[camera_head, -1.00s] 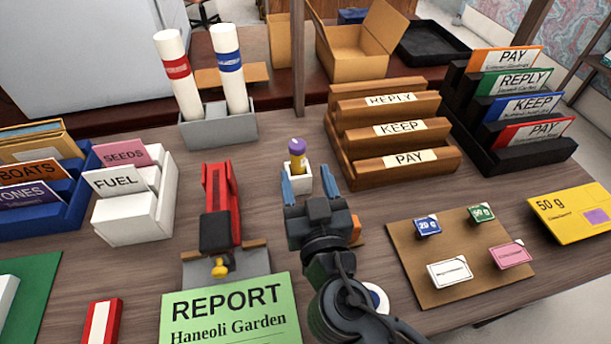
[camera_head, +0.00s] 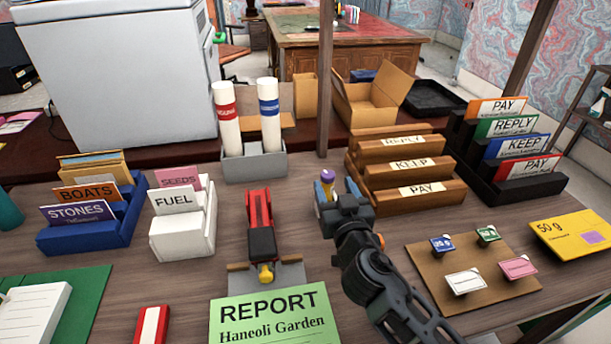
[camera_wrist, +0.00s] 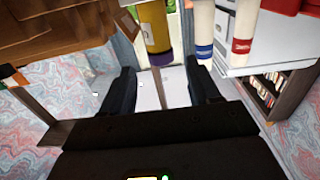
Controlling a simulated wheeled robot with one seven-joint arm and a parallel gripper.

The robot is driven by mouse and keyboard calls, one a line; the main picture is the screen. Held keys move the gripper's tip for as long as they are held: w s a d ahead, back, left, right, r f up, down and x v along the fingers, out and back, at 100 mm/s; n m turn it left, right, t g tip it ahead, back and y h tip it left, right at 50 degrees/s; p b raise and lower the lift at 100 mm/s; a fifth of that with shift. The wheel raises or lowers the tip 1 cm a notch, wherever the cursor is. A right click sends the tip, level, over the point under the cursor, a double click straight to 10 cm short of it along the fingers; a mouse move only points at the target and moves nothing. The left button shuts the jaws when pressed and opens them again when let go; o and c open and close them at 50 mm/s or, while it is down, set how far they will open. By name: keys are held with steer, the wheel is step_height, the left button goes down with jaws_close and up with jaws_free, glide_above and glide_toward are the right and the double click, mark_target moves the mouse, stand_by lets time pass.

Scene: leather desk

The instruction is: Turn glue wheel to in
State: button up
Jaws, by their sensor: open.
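The glue stick (camera_head: 327,188) is a yellow tube with a purple top end, standing upright. Its lower part and the small white holder under it are hidden behind my gripper in the head view. In the wrist view, the yellow tube (camera_wrist: 154,28) with its purple end (camera_wrist: 160,58) points toward my gripper, just beyond the fingertips. My gripper (camera_head: 338,192) is open, its two dark fingers (camera_wrist: 161,80) spread wider than the purple end, with nothing between them. I see no contact with the glue stick. I cannot make out any wheel marking.
A red and black stapler-like tool (camera_head: 260,225) stands left of my gripper. A wooden sorter (camera_head: 425,205) stands close on the right. Behind is a grey holder (camera_head: 255,167) with two white tubes. A green REPORT sheet (camera_head: 275,318) lies at the front.

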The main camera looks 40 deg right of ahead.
mark_target(326, 171)
steer(key=p+x, duration=0.2)
steer(key=x, duration=0.4)
steer(key=shift+w+a+r, duration=0.1)
steer(key=shift+r, duration=0.05)
steer(key=shift+w+d, duration=0.35)
steer(key=shift+w, duration=0.1)
steer(key=shift+c, duration=0.3)
steer(key=c, duration=0.9)
steer(key=shift+f, duration=0.2)
